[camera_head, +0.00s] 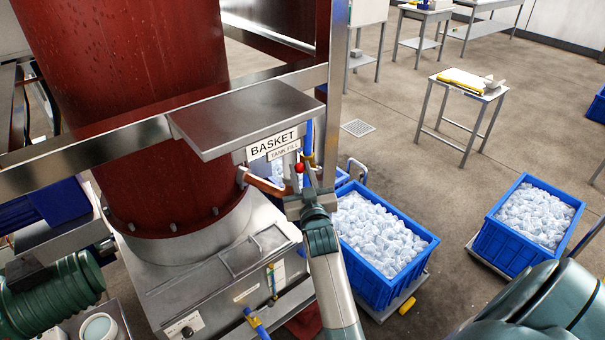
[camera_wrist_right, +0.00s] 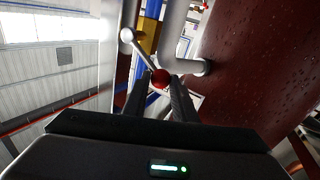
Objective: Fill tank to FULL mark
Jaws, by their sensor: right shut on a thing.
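A red ball knob (camera_head: 299,167) sits at the end of a valve lever beside the "TANK FILL" label (camera_head: 284,153), under the "BASKET" sign (camera_head: 272,143). My right gripper (camera_head: 304,182) is at the knob. In the right wrist view the fingers of my right gripper (camera_wrist_right: 161,88) are closed on the red knob (camera_wrist_right: 161,78), and the pale lever rod (camera_wrist_right: 138,48) runs up and left from it. The steel tank (camera_head: 190,285) stands below the red drum, with a narrow gauge strip (camera_head: 275,277) on its front. Its level and FULL mark are too small to read. My left gripper is out of view.
The large red drum (camera_head: 150,120) fills the left, with a steel shelf (camera_head: 245,118) jutting out. Blue crates of ice (camera_head: 410,266) (camera_head: 485,240) stand on the floor at right. A small table (camera_head: 470,92) stands behind, with open floor around it.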

